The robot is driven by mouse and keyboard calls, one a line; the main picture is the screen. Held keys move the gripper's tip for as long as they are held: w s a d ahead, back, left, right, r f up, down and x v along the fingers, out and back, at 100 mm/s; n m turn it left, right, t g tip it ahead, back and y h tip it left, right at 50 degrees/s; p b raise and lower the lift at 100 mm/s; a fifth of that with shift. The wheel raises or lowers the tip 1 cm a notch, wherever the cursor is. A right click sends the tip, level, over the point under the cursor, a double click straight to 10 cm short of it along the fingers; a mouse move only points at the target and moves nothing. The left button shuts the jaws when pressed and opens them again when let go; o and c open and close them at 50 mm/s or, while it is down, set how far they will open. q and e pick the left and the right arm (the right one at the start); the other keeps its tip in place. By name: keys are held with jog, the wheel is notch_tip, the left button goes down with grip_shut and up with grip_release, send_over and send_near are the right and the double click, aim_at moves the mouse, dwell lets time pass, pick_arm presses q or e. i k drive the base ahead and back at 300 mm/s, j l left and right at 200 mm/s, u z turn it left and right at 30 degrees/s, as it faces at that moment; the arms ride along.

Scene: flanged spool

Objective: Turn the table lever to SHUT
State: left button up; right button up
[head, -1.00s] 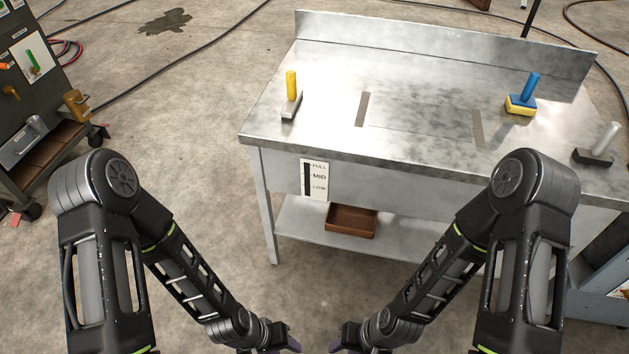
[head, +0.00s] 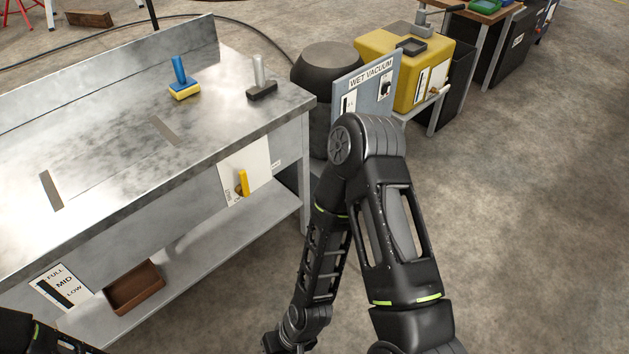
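A yellow lever (head: 243,183) is mounted on a white plate (head: 256,163) on the front of the metal table (head: 130,215), near its right end. The lever stands roughly upright. The plate's lettering is too small to read. My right gripper (head: 272,345) is at the bottom edge, mostly cut off, below the lever and apart from it. Whether its fingers are open cannot be seen. Only part of my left arm shows at the lower left corner; its gripper is out of view.
On the table are a blue-handled yellow block (head: 184,92) and a grey-handled dark block (head: 261,90). A FULL/MID/LOW label (head: 62,287) is on the front. A brown tray (head: 135,287) sits on the lower shelf. A WET VACUUM panel (head: 367,95) stands right of the table.

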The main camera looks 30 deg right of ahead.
aim_at(242, 183)
jog(key=z, duration=0.5)
jog(key=l, duration=0.5)
jog(key=i+l+z, duration=0.15)
jog(key=l, duration=0.35)
jog(key=i+l, duration=0.1)
jog(key=l, duration=0.35)
jog(key=i+l+z, duration=0.1)
jog(key=l, duration=0.4)
